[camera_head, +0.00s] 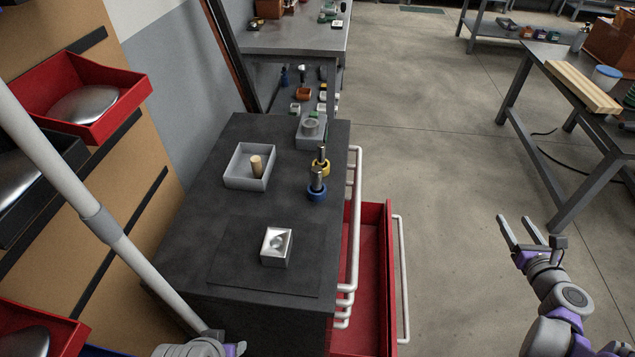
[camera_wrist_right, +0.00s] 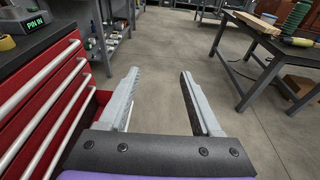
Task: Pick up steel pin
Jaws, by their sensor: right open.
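Two upright pins stand in round collars near the right edge of the dark cabinet top (camera_head: 205,218) in the head view. A grey metallic pin (camera_head: 317,180) rises from a blue collar (camera_head: 317,193), and a darker metallic pin (camera_head: 322,153) rises from a yellow collar (camera_head: 320,167). I cannot tell for certain which is the steel pin. My right gripper (camera_head: 514,217) is open and empty, over the floor to the right of the cabinet; its spread fingers also show in the right wrist view (camera_wrist_right: 159,72). My left gripper's fingers are not visible.
A grey tray (camera_head: 236,179) holds a tan peg (camera_head: 256,166). A small silvery box (camera_head: 275,261) and a grey block (camera_head: 311,135) share the cabinet top. A red drawer (camera_head: 370,270) stands open between cabinet and gripper. A small "PIN IN" display (camera_wrist_right: 34,23) shows in the wrist view.

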